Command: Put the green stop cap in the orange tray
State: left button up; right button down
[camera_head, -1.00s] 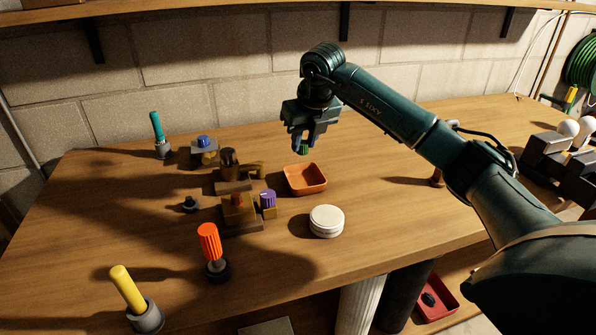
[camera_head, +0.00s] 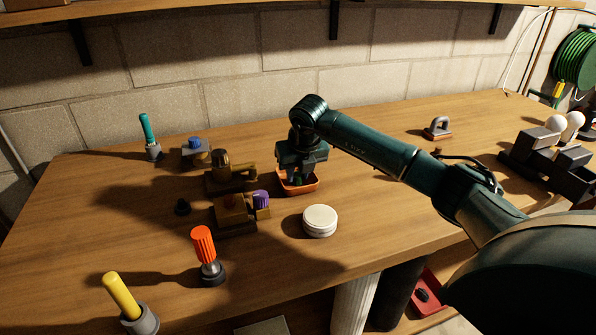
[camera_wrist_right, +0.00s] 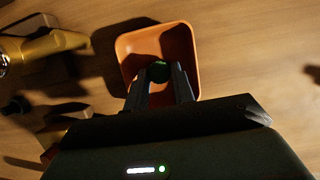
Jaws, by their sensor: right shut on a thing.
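The orange tray (camera_head: 309,186) stands on the bench near its middle, and it also shows in the right wrist view (camera_wrist_right: 183,39). My right gripper (camera_head: 298,180) points down into the tray's opening. It is shut on the green stop cap (camera_wrist_right: 158,70), which shows between the fingertips in the right wrist view, over the tray's floor. Whether the cap touches the floor I cannot tell. In the head view the cap is mostly hidden by the fingers and shadow. My left gripper is not in view.
Left of the tray stand a brass valve (camera_head: 228,174) and a block with a purple knob (camera_head: 261,199). A white round tin (camera_head: 320,221) stands in front of the tray. Orange (camera_head: 204,244), yellow (camera_head: 122,296) and teal (camera_head: 147,129) handled tools stand further left. The bench right of the tin is clear.

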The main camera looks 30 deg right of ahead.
jog(key=shift+f, duration=0.1)
jog(key=c, duration=1.2)
grip_release()
jog(key=shift+o, duration=0.2)
jog(key=v, duration=1.2)
jog(key=shift+b, duration=0.4)
